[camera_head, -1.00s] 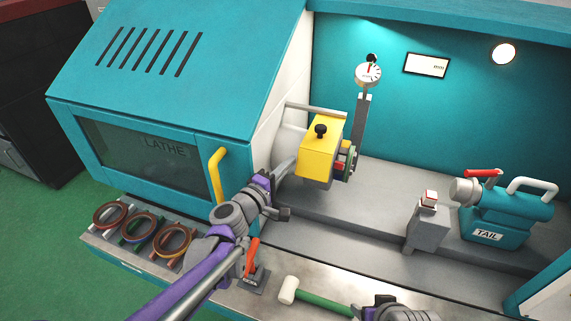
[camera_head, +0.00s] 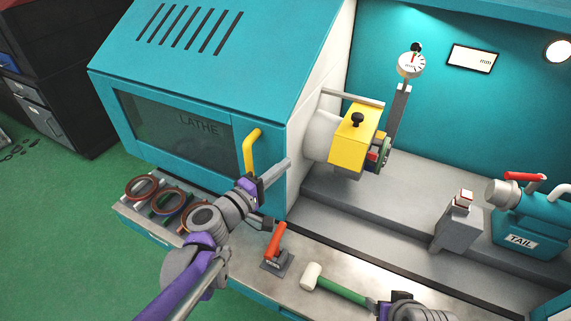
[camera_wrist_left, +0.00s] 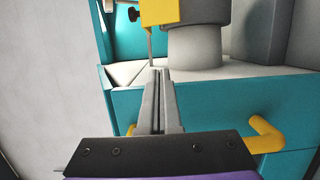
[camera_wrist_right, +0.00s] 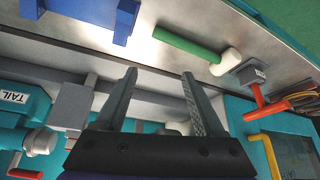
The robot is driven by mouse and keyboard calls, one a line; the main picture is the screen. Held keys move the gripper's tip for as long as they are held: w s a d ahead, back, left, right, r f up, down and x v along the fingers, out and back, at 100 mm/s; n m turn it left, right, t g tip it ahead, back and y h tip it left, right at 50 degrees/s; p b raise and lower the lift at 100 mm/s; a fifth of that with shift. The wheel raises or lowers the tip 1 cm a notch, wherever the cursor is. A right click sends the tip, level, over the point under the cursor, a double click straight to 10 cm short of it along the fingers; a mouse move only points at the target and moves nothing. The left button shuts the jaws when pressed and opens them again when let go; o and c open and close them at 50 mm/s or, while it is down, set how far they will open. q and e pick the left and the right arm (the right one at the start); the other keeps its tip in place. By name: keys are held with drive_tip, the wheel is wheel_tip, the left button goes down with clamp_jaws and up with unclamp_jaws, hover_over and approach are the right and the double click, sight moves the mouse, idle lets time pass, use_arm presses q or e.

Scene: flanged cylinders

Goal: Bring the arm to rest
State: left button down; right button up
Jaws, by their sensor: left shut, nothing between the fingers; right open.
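My left gripper (camera_head: 285,165) is shut and empty, beside the yellow door handle (camera_head: 251,150) of the teal lathe. Its two fingers lie together in the left wrist view (camera_wrist_left: 160,74), with the teal headstock and grey spindle beyond them. The chuck under its yellow guard (camera_head: 354,135) is to the right of the fingers, apart from them. My right arm (camera_head: 408,308) shows only in part at the lower edge of the head view; its fingers are not seen there. In the right wrist view my right gripper (camera_wrist_right: 159,74) is open with nothing between its fingers.
A mallet with a green handle (camera_head: 340,290) and a red-levered block (camera_head: 276,262) lie on the front ledge. Several rings (camera_head: 160,198) sit in a rack at left. The tailstock (camera_head: 525,232) and a grey post (camera_head: 457,228) stand right. A dial gauge (camera_head: 411,65) stands behind the chuck.

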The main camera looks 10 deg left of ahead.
idle(0.3)
use_arm(q)
drive_tip(key=s+d+f+m+g+y, duration=0.1)
drive_tip(key=s+f+m+g+y, duration=0.15)
drive_tip(key=s+f+m, duration=0.35)
drive_tip(key=s+f+m+g+y, duration=0.15)
drive_tip(key=s+f+g, duration=0.25)
drive_tip(key=s, duration=0.4)
drive_tip(key=s+a+f+m+g+y, duration=0.3)
drive_tip(key=s+a+f+m+y, duration=0.1)
drive_tip(key=s+a, duration=0.5)
drive_tip(key=shift+a+f+y, duration=0.4)
drive_tip(key=shift+f+y, duration=0.35)
drive_tip(key=shift+y, duration=0.05)
